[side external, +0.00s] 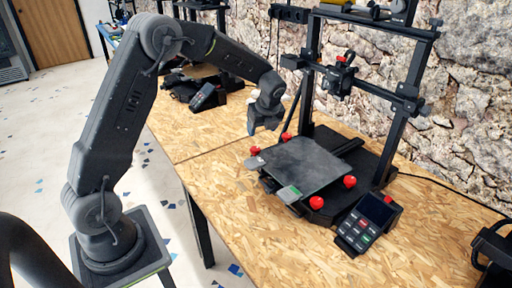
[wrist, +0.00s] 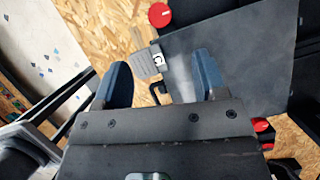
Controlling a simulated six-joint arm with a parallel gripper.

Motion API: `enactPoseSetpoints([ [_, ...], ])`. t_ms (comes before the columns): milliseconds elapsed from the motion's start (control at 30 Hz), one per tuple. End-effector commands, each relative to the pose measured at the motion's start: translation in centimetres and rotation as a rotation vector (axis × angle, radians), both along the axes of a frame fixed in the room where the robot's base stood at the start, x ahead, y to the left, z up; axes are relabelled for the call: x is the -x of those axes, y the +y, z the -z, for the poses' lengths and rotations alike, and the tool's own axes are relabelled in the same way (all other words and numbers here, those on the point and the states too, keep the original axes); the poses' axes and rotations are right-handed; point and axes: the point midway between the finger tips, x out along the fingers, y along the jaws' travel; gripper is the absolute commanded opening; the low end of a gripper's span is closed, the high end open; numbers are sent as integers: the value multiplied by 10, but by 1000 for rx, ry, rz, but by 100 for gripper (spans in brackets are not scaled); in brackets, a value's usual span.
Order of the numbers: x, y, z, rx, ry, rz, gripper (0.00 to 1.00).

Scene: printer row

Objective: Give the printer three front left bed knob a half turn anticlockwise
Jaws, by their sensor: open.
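The printer (side external: 385,110) stands on the wooden bench with a dark square bed (side external: 300,165), which also fills the right of the wrist view (wrist: 240,60). Red knobs sit around the bed's corners. In the wrist view, a red knob (wrist: 159,15) shows at the top, beyond a grey tab (wrist: 148,62) with a white label.
Other red knobs sit at the bed's front right (side external: 316,202) and right rear (side external: 350,181). A control screen (side external: 368,223) stands at the right. The printer's uprights rise behind my gripper. Bare bench (side external: 225,205) lies left of the bed.

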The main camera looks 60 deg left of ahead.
Motion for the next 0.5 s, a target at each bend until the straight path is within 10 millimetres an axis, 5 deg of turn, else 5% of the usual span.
enactPoseSetpoints([
  [500, -6, 36, 90, 3, 3, -3, 65],
])
